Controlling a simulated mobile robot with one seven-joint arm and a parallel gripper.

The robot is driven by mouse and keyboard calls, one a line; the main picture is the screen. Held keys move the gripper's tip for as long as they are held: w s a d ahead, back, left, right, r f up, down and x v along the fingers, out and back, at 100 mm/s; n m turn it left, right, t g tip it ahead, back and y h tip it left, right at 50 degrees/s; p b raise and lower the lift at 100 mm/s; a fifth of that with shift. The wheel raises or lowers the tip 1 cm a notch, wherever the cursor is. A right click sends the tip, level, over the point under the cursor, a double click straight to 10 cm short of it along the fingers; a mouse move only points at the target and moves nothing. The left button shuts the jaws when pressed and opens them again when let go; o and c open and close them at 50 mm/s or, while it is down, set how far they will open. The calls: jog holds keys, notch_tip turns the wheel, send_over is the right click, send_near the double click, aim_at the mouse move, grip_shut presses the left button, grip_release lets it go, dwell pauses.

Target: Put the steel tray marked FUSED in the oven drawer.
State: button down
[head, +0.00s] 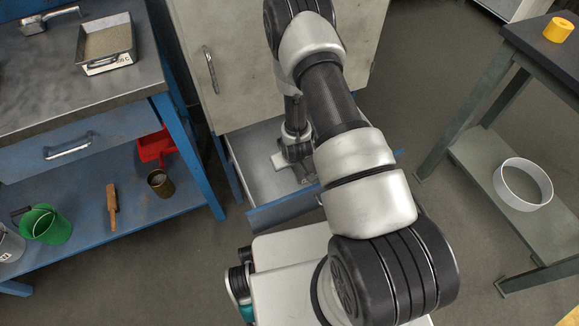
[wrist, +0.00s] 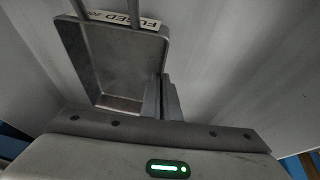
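The steel tray marked FUSED (wrist: 122,65) shows in the wrist view, its label (wrist: 125,20) at the top, upside down. My gripper (wrist: 161,90) has its two fingers close together at the tray's right wall, which appears pinched between them. In the head view my gripper (head: 298,150) is down inside the open oven drawer (head: 250,170), below the pale oven front (head: 235,90). My arm hides much of the drawer and most of the tray. I cannot tell whether the tray touches the drawer floor.
Another steel tray (head: 107,42) sits on the left workbench (head: 60,95). The bench's lower shelf holds a green bucket (head: 45,223), a brush (head: 112,198), a tin (head: 160,183) and a red scoop (head: 155,147). A dark table (head: 545,50) stands at right.

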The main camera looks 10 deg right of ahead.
notch_tip(320, 180, down, 2)
jog(key=shift+f, duration=0.1)
jog(key=c, duration=2)
grip_release()
